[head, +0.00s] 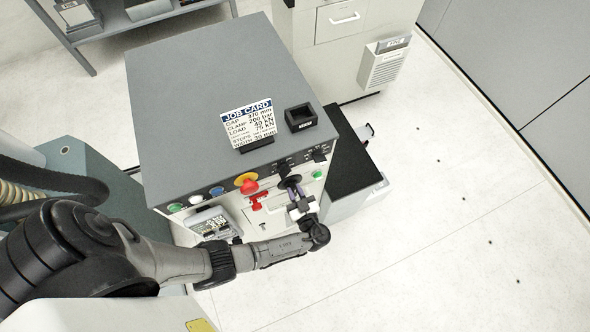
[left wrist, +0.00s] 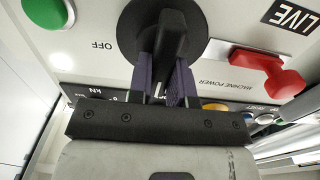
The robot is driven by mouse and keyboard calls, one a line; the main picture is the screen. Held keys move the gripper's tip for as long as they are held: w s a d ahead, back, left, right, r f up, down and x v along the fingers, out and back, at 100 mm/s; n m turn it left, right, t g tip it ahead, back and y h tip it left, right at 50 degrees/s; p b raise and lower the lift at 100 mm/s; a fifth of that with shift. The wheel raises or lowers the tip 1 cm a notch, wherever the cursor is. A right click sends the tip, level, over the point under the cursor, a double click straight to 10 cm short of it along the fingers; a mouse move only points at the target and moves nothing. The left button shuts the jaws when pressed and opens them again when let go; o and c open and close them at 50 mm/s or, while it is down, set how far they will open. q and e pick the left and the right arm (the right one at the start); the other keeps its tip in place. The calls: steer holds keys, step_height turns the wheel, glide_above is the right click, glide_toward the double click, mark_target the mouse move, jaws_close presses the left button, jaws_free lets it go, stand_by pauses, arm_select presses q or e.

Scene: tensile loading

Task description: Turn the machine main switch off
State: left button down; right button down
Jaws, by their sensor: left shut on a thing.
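The main switch is a black rotary knob on a round black disc on the front panel; it shows in the left wrist view (left wrist: 172,32) and, small, in the head view (head: 290,181). An "OFF" label, upside down, is left of the disc in the wrist view, and "MACHINE POWER" is printed beside it. My left gripper (left wrist: 167,75) is shut on the knob, one purple finger on each side; in the head view it is at the panel's right part (head: 297,198). The knob's handle stands roughly upright in the wrist view. My right gripper is not in view.
A red lever (left wrist: 270,72) by a "LIVE" label sits close to the switch. A green button (left wrist: 48,14) is on its other side. A yellow-and-red emergency button (head: 247,183) and several coloured buttons line the panel. A job card (head: 247,118) stands on the grey cabinet top (head: 190,90).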

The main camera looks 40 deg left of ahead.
arm_select(q)
steer(key=shift+w+f+m+b, duration=0.1)
steer(key=shift+m+b, duration=0.45)
steer(key=shift+m, duration=0.45)
steer(key=m+b, duration=0.1)
steer(key=m, duration=0.1)
steer(key=shift+w+d+m, duration=0.1)
steer(key=shift+w+m, duration=0.05)
steer(key=shift+m, duration=0.15)
steer(key=m, duration=0.2)
steer(key=shift+w+m, duration=0.1)
steer(key=shift+m, duration=0.3)
steer(key=m, duration=0.7)
steer(key=f+m, duration=0.1)
steer(key=m, duration=0.2)
steer(key=shift+w+d, duration=0.15)
steer(key=shift+w, duration=0.1)
steer(key=shift+m, duration=0.4)
